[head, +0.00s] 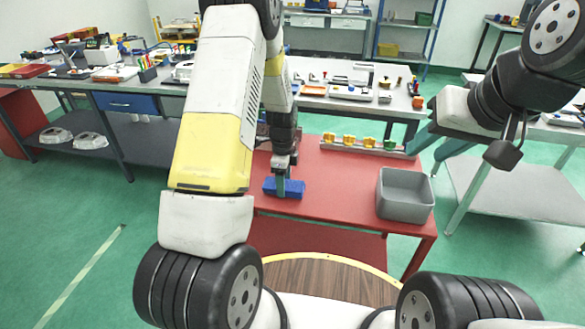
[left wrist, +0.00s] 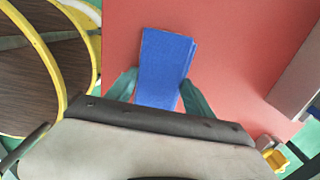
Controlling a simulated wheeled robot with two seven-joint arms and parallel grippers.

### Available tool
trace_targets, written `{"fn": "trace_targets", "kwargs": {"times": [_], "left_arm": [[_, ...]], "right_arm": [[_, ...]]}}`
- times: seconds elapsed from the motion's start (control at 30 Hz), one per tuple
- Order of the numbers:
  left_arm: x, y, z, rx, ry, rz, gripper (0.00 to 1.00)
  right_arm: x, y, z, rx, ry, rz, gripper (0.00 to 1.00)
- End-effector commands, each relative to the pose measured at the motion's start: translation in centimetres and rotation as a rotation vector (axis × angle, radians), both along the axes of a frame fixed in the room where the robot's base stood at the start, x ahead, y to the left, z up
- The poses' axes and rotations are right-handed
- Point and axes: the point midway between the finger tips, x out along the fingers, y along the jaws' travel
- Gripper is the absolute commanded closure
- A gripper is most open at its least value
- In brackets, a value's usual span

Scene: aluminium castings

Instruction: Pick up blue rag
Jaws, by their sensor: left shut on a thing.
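The blue rag (head: 292,188) is a folded blue block on the red table (head: 335,205) in the head view. It also shows in the left wrist view (left wrist: 165,60), upright in the picture between two green fingers. My left gripper (head: 282,183) comes down on the rag and is shut on it, with a finger on each side of its near end. I cannot tell whether the rag is lifted off the table. My right gripper (head: 503,152) is high at the right, away from the table; its jaws cannot be made out clearly.
A grey open bin (head: 405,206) stands at the right end of the red table. A rail with yellow and green parts (head: 360,143) lies along its back edge. The red surface between rag and bin is clear. A round wooden top (head: 325,280) is close to me.

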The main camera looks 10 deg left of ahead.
Motion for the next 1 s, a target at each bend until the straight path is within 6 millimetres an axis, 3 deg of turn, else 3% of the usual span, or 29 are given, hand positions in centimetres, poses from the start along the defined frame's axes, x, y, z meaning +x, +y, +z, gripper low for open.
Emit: {"fn": "trace_targets", "kwargs": {"times": [0.17,0.37,0.8,1.0], "left_arm": [[0.1,0.0,1.0,-0.001,-0.002,0.001,0.78],[0.1,0.0,3.6,-0.001,-0.004,0.0,0.78],[-10.4,-2.6,4.5,-0.001,0.001,-0.003,0.78],[-13.9,-3.5,4.8,0.0,0.0,-0.002,0.78]], "right_arm": [[0.0,0.0,0.0,0.0,0.0,0.0,0.64],[0.0,0.0,0.0,0.0,0.0,0.0,0.64],[0.0,0.0,0.0,0.0,0.0,0.0,0.64],[0.0,0.0,0.0,0.0,0.0,0.0,0.64]]}}
